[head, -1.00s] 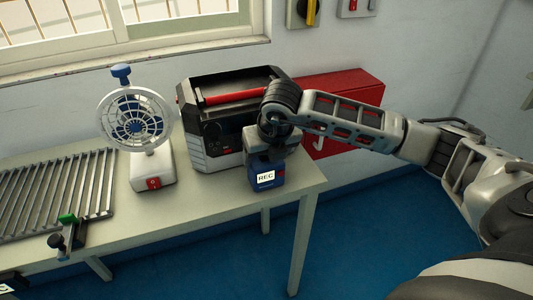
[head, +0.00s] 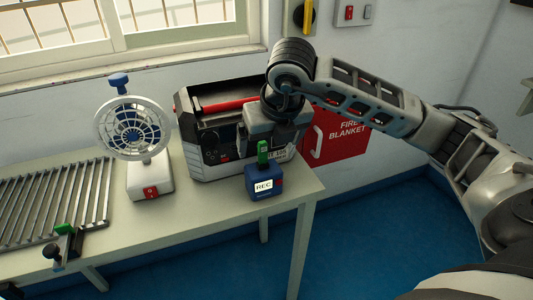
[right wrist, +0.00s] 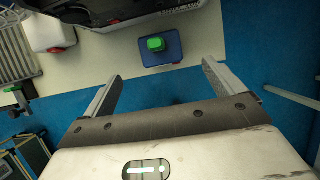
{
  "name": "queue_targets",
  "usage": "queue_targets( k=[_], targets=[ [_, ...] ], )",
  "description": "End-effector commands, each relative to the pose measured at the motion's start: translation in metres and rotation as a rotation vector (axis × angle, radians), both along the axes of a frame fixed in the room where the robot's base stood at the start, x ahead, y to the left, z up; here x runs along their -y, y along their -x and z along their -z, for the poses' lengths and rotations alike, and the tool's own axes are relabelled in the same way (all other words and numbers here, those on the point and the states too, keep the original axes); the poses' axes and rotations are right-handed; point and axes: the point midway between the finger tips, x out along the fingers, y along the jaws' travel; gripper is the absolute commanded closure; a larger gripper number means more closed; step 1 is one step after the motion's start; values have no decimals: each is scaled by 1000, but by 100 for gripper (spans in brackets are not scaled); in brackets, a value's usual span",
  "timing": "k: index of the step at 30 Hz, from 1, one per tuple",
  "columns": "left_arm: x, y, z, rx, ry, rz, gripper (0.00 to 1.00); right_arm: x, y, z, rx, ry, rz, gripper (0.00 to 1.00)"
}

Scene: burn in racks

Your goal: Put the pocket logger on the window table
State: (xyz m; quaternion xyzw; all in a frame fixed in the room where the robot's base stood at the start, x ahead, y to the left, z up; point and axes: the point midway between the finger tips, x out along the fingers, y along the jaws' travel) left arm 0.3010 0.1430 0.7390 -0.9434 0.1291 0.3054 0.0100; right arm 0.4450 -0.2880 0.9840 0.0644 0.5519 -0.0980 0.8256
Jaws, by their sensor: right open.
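The pocket logger (head: 265,186), a small blue box with a REC label and a green top piece, stands upright on the pale window table (head: 215,200) near its right end. In the right wrist view the logger (right wrist: 161,51) sits beyond the fingertips, clear of both fingers. My right gripper (head: 270,143) is open and empty, raised above the logger; its two spread fingers show in the right wrist view (right wrist: 162,77). My left gripper is not in view.
A white fan (head: 150,178) and a black-and-grey case with a red handle (head: 205,158) stand close behind and left of the logger. A slatted metal rack (head: 40,205) lies at the left. A red fire blanket box (head: 335,147) is on the wall. Blue floor lies right of the table.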

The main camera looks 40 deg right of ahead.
Motion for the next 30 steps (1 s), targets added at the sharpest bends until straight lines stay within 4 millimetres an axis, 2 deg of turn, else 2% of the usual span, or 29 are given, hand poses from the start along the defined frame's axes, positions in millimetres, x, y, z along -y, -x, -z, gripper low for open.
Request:
queue_targets(
  k=[3,7,11,13,14,17,19,20,21,22,24,26,27,29,30],
  targets=[
    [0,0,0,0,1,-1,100,-2,5,-15,3,-1,-1,6],
    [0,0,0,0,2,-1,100,-2,8,-22,1,-1,0,6],
    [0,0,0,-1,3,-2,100,-6,10,-20,-7,-14,-13,6],
    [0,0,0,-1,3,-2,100,-22,13,-10,-31,-68,-64,6],
    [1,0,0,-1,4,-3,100,-34,15,-3,-47,-109,-101,6],
    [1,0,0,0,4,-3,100,-96,35,24,-128,-351,-272,6],
    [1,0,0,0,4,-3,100,-157,62,34,-189,-638,-401,6],
    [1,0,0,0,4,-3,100,-185,75,32,-209,-795,-444,6],
    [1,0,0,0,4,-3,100,-218,91,22,-225,-1032,-472,6],
    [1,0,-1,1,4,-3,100,-237,99,10,-223,-1206,-464,6],
    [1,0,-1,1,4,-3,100,-260,102,-19,-192,-1598,-351,6],
    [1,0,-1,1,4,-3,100,-258,88,-34,-137,-1891,-144,6],
    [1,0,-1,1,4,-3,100,-248,74,-35,-90,-2051,47,6],
    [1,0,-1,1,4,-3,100,-223,52,-14,-18,-2218,403,6],
    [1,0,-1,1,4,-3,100,-204,42,13,21,-2273,676,6]
  ],
)
